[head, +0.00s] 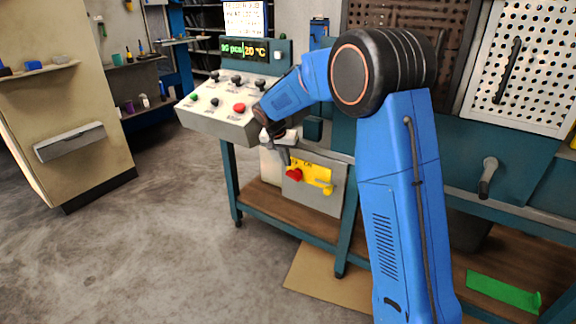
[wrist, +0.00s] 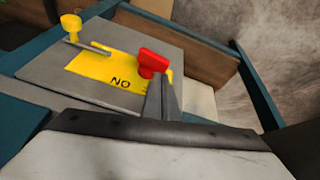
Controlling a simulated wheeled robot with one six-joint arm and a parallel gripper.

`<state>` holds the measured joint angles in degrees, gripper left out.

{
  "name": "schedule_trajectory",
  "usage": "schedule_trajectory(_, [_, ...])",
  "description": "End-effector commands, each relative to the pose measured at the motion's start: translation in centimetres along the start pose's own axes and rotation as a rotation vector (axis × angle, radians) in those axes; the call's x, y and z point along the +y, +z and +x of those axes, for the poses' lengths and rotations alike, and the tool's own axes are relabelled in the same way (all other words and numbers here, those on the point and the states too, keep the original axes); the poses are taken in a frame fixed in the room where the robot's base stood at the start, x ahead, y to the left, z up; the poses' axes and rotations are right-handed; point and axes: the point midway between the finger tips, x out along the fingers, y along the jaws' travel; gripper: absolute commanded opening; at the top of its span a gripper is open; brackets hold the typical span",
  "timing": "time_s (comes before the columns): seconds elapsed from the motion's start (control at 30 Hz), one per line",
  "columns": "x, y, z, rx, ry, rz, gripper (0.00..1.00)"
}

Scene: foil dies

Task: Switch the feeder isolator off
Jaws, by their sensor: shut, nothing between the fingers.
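The isolator is a grey box (head: 325,199) with a yellow plate (head: 312,172) on its front, under the control desk. A red handle (head: 293,174) sits at the plate's left in the head view. In the wrist view the red handle (wrist: 152,62) stands out from the yellow plate (wrist: 105,78), which shows the letters "NO". My gripper (head: 285,157) is shut and empty, just above the red handle. In the wrist view my fingertips (wrist: 161,78) overlap the handle's lower edge; I cannot tell whether they touch it. A yellow knob or lever (wrist: 71,27) stands beside the plate.
A sloped control desk (head: 215,118) with several knobs and a red button (head: 239,107) is above and left of the box. A teal bench frame (head: 231,180) surrounds the box. A wooden shelf (head: 290,213) lies below. Open floor (head: 150,245) is at left.

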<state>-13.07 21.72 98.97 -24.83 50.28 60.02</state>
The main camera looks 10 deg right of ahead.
Motion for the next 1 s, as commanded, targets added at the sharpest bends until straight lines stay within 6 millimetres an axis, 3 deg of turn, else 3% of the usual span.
schedule_trajectory(0.4, [-0.1,0.0,-8.6,0.001,-0.002,0.0,0.0])
schedule_trajectory(0.6, [-0.1,0.0,-11.9,0.0,-0.001,0.0,0.0])
schedule_trajectory(0.8, [0.0,0.0,-13.8,0.0,0.0,0.0,0.0])
schedule_trajectory(1.0, [0.0,0.0,-14.2,-0.001,0.001,0.0,0.0])
